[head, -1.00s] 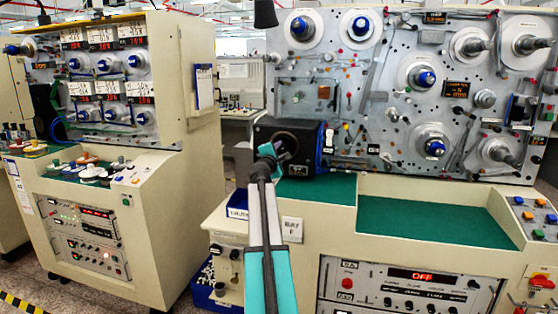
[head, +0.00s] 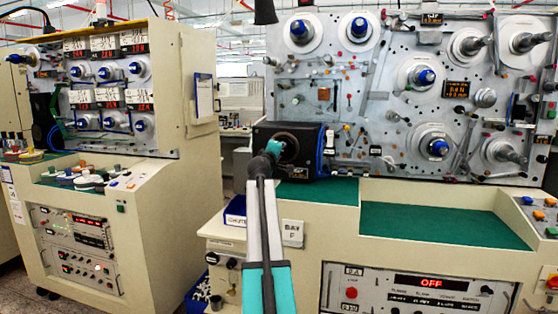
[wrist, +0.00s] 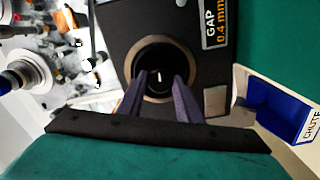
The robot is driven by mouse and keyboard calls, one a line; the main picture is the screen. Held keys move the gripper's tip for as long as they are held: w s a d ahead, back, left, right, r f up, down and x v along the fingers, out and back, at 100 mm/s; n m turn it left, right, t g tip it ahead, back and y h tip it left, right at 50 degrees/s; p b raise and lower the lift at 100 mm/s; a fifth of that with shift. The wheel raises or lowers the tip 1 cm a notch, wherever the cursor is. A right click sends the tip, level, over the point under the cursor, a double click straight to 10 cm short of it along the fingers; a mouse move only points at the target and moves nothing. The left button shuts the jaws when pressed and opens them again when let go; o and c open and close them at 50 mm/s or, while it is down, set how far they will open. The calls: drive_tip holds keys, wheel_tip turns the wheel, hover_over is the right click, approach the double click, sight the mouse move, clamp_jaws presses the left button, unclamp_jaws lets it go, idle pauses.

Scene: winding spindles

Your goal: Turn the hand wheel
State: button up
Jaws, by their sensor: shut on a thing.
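A black box (head: 318,140) stands on the left end of the right-hand machine's green deck. In the wrist view its face has a round opening with a tan rim. The hand wheel (wrist: 160,84), dark with a small pale mark, sits in that opening. My gripper (wrist: 163,76) has its two purple fingers at either side of the wheel and is shut on it. In the head view my teal gripper (head: 275,149) covers part of the box's front. A label on the box (wrist: 215,22) reads GAP 0.4 mm.
A blue bin marked CHUTE (wrist: 285,103) is beside the box. The upright panel (head: 390,90) behind carries several spindles and rollers. The green deck (head: 440,222) to the right is clear. Another cream machine (head: 165,190) stands at left.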

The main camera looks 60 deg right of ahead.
drive_tip(key=shift+d+r+m+b, duration=0.1)
drive_tip(key=shift+m+b, duration=0.5)
drive_tip(key=shift+r, duration=0.1)
drive_tip(key=o, duration=1)
drive_tip(key=shift+s, duration=0.1)
drive_tip(key=shift+o, duration=0.2)
drive_tip(key=v, duration=1.4)
